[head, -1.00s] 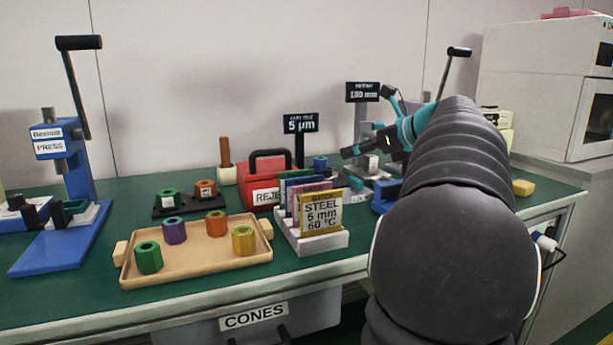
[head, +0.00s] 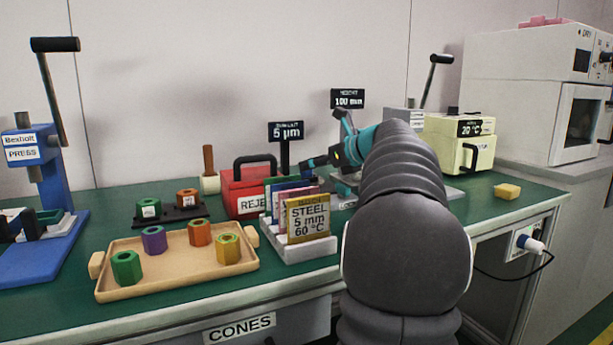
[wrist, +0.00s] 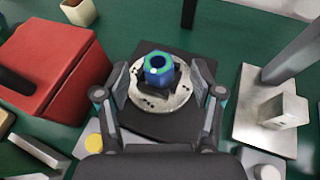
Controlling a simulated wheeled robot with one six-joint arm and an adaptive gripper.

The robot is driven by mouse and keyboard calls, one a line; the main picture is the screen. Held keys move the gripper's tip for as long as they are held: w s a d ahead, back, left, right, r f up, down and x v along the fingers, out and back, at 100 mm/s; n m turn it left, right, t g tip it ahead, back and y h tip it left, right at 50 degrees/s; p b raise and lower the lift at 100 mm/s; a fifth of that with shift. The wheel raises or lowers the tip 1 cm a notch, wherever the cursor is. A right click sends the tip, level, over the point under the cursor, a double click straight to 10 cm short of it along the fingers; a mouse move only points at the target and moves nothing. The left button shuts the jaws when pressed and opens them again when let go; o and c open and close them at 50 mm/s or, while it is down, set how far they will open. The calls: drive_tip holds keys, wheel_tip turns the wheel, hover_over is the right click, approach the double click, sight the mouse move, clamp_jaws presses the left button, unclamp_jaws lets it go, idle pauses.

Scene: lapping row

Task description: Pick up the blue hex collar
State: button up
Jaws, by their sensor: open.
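The blue hex collar (wrist: 156,70) stands upright on a small dark block above a round pale metal plate (wrist: 178,100) in the wrist view. Its top rim looks greenish around a dark bore. My gripper (wrist: 162,84) is open and empty. Its fingers lie left and right of the plate in that view, with the collar between them and apart from both. In the head view my gripper (head: 327,160) is over the back of the bench, right of the sign reading 5 µm. I cannot make out the blue collar there.
A red reject box (head: 238,190) stands left of the plate; the wrist view also shows it (wrist: 55,65). A sign post (wrist: 188,14) rises just behind the plate. A grey metal stand (wrist: 262,125) is at the right. A wooden tray (head: 180,275) holds several coloured collars.

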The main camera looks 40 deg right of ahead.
drive_tip(key=x, duration=0.3)
drive_tip(key=shift+w+a+f, duration=0.15)
drive_tip(key=shift+w, duration=0.15)
clamp_jaws()
wheel_tip(320, 180, up, 4)
drive_tip(key=shift+r+p, duration=0.1)
drive_tip(key=shift+p, duration=0.65)
drive_tip(key=s+d+r+p, duration=0.3)
drive_tip(key=s+d+r, duration=0.3)
drive_tip(key=s+d, duration=0.2)
drive_tip(key=shift+s+d+r, duration=0.15)
drive_tip(key=shift+d+r, duration=0.05)
drive_tip(key=shift+r, duration=0.2)
